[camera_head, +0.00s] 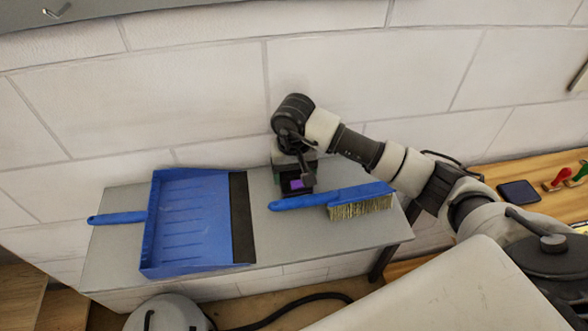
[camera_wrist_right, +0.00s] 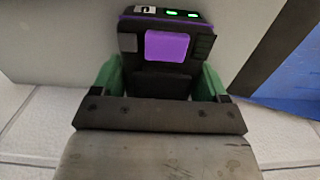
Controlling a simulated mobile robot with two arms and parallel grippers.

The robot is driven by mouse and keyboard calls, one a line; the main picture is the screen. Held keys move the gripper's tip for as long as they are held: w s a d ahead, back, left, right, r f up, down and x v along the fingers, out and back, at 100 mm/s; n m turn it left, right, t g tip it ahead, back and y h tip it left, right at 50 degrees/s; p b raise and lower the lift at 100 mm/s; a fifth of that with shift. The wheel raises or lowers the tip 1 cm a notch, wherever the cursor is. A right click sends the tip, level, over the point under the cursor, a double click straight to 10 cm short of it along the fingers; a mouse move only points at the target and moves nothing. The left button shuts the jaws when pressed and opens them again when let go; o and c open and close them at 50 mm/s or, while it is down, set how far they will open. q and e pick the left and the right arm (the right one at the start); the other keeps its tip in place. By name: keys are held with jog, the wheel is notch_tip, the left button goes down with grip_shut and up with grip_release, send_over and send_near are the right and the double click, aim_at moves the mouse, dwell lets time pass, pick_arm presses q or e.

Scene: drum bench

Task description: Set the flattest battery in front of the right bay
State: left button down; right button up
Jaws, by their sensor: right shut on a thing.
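A dark battery (camera_head: 297,186) with a purple panel is at the back of the grey table, near the wall. In the right wrist view the battery (camera_wrist_right: 166,47) shows its purple panel, a small white mark and two lit green bars on its top edge. My right gripper (camera_head: 294,164) is shut on it, with a green finger on each side in the wrist view. I cannot tell whether the battery touches the table. No bay and no other battery can be made out. My left gripper is not in view.
The grey table (camera_head: 110,257) carries a blue dustpan (camera_head: 190,222) at left and a blue brush (camera_head: 335,197) just in front of the battery. A wooden bench (camera_head: 548,200) at right holds a dark flat pad (camera_head: 518,191) and red and green handled items. The wall stands close behind.

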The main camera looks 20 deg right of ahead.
jog(key=shift+f+b, duration=0.2)
jog(key=shift+b, duration=0.1)
jog(key=o, duration=1.2)
jog(key=shift+r, duration=0.1)
